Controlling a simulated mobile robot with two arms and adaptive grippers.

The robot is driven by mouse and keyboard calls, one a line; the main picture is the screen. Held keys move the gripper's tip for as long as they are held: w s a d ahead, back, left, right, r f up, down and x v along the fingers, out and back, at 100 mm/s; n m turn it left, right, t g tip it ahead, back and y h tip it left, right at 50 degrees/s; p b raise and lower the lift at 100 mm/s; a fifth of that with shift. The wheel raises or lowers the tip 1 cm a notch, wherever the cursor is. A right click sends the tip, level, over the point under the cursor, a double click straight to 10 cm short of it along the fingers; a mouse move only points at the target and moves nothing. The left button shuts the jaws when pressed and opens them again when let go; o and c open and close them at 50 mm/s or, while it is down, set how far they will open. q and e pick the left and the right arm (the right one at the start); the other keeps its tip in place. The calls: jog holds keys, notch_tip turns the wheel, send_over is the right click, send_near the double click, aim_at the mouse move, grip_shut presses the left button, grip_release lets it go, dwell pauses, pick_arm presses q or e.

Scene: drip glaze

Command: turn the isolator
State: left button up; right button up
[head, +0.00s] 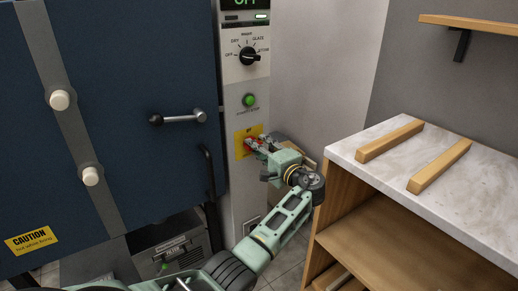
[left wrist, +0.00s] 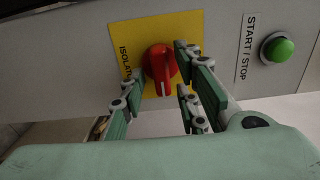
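The isolator is a red knob (left wrist: 160,64) on a yellow plate (left wrist: 124,35) labelled with its name, on the grey control panel. In the left wrist view the knob's white mark points toward the bottom of the picture. In the head view the yellow plate (head: 239,147) sits low on the panel, with the red knob partly hidden by my gripper. My left gripper (head: 258,147) is in front of the knob. Its fingers are spread apart, one on each side of the knob; I cannot tell whether they touch it. My right gripper is not in view.
A green start/stop button (head: 249,100) and a black mode dial (head: 250,57) are above the isolator. The blue kiln door (head: 130,70) with its handle (head: 180,118) is to the left. A marble-topped shelf unit (head: 400,150) stands to the right of my arm.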

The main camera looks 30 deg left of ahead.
pick_arm(q)
jog(key=shift+d, duration=0.1)
jog(key=v, duration=1.1)
jog(key=shift+s+d, duration=0.15)
jog(key=shift+d, duration=0.25)
